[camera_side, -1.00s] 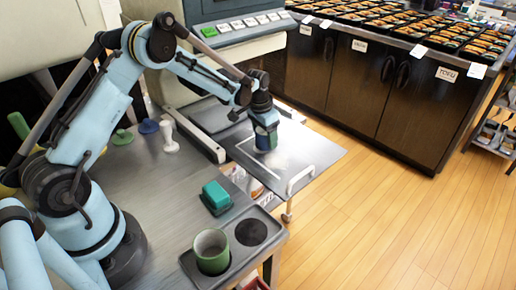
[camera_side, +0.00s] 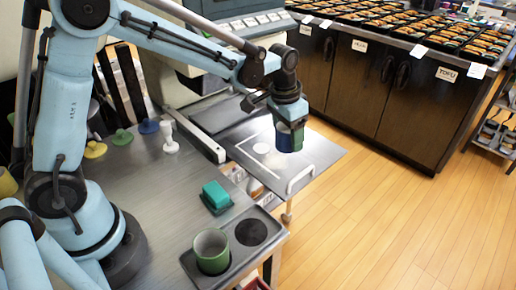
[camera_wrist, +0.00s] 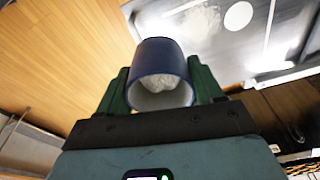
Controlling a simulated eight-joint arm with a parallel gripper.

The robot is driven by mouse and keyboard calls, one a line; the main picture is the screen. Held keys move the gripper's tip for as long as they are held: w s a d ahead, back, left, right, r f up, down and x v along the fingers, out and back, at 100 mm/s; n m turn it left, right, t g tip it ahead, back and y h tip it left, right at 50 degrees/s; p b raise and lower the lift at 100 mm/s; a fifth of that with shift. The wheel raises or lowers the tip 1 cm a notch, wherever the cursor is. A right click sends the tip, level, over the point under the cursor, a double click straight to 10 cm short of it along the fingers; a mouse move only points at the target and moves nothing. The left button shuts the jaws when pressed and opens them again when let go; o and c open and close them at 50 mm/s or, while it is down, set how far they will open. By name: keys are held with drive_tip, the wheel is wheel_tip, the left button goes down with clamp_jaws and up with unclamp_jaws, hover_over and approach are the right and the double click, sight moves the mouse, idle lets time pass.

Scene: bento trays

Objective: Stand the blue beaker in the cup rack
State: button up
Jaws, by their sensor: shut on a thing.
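The blue beaker (camera_wrist: 158,62) is between the two green fingers of my gripper (camera_wrist: 160,90) in the wrist view, with its pale inside facing the camera. In the side view, my gripper (camera_side: 290,130) holds the blue beaker (camera_side: 297,139) above the metal tray plate, clear of it. The cup rack (camera_side: 234,262) is at the front edge of the bench. It has two round places: one holds a green cup (camera_side: 211,250), and the right one is an empty dark hole (camera_side: 251,232).
A teal block on a dark base (camera_side: 215,196) sits on the bench behind the rack. A white stamp-like piece (camera_side: 169,137) and several coloured knobs stand farther back. A white handle (camera_side: 300,179) edges the metal plate (camera_side: 262,170). Dark cabinets (camera_side: 380,85) with food trays stand behind.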

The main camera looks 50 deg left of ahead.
drive_tip(key=s+d+r+m, duration=0.3)
drive_tip(key=s+d+m, duration=0.1)
drive_tip(key=s+d, duration=0.35)
drive_tip(key=s+d+r+m, duration=0.35)
drive_tip(key=s+d, duration=0.25)
drive_tip(key=s, duration=0.2)
drive_tip(key=s+d+m+g+h, duration=0.1)
drive_tip(key=s+d+m+g, duration=0.1)
drive_tip(key=s+m, duration=0.95)
drive_tip(key=w+a+f+n, duration=0.1)
drive_tip(key=w+f, duration=0.1)
drive_tip(key=w+a+f+n, duration=0.1)
drive_tip(key=w+a+f, duration=0.1)
drive_tip(key=f, duration=0.1)
drive_tip(key=w+a+f+n, duration=0.1)
drive_tip(key=w+a+f, duration=0.1)
drive_tip(key=shift+w+a+f, duration=0.15)
drive_tip(key=shift+a, duration=0.05)
drive_tip(key=shift+f, duration=1.95)
drive_tip(key=shift+f, duration=0.2)
drive_tip(key=o, duration=1.1)
drive_tip(key=shift+r, duration=0.2)
